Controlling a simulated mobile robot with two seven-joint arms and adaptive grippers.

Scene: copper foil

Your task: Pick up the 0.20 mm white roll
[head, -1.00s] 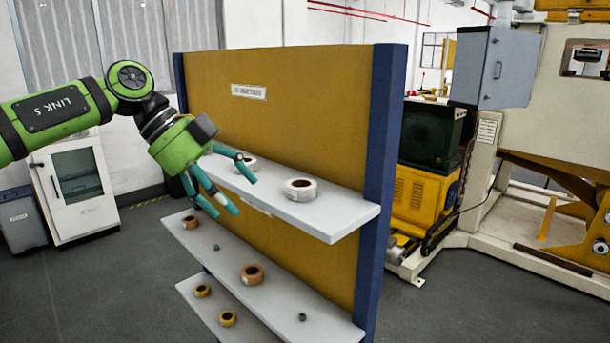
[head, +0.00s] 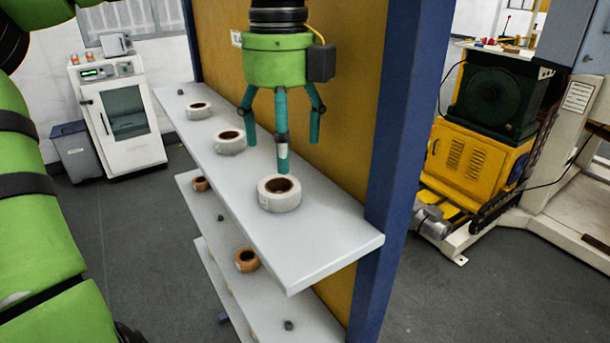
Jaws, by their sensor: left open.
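Three white rolls with brown cores lie flat on the top shelf (head: 325,238). The nearest white roll (head: 279,200) is toward the shelf's right end, the middle white roll (head: 230,147) is behind it to the left, and the far white roll (head: 199,111) is further back. No thickness marking can be read on any of them. My left gripper (head: 283,150) points down with its teal fingers spread, open and empty. In the picture its front fingertip is just above the nearest roll's far rim; I cannot tell whether they touch. My right gripper is not in view.
Lower shelves hold brown rolls (head: 247,260) and small dark pieces. A yellow back panel (head: 350,120) and blue post (head: 405,130) stand close to the gripper's right. The shelf's front right end is clear.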

